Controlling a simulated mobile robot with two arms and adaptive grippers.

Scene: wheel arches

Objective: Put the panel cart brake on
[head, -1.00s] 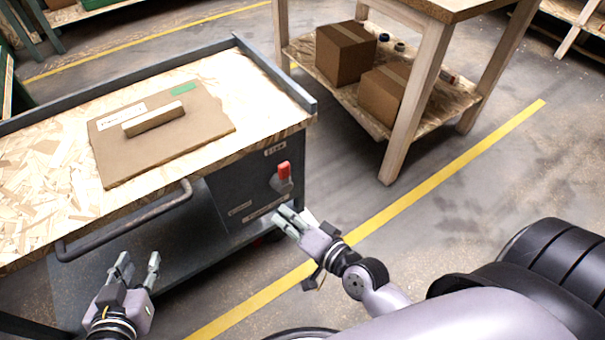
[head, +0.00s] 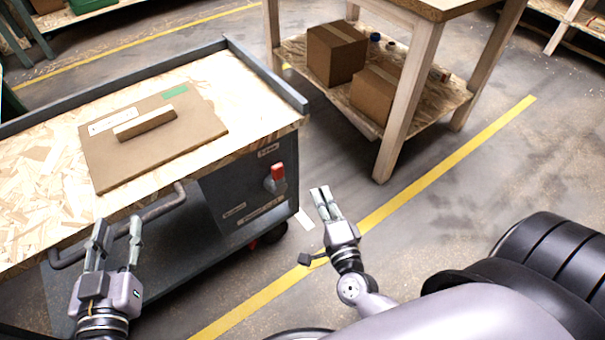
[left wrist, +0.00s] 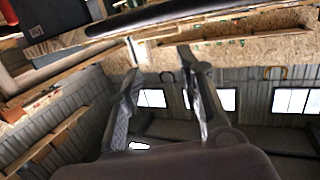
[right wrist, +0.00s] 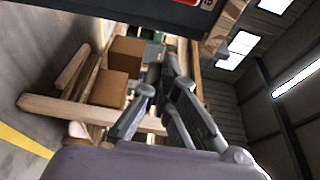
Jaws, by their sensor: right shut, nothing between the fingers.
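The panel cart (head: 300,103) stands at the left of the head view, with an OSB top and a dark end cabinet. Its brake lever has a red handle (head: 277,172) that stands upright on the cabinet's end face. My right gripper (head: 321,190) is shut and empty, to the right of the red handle and apart from it. It also shows in the right wrist view (right wrist: 165,62). My left gripper (head: 119,226) is open and empty, beside the cart's bent push bar (head: 160,208). Its spread fingers show in the left wrist view (left wrist: 158,62).
A brown panel with a grip block (head: 205,130) lies on the cart top. A wooden table (head: 395,115) with cardboard boxes (head: 336,52) on its lower shelf stands behind at right. A yellow floor line (head: 440,172) crosses open floor between them and me.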

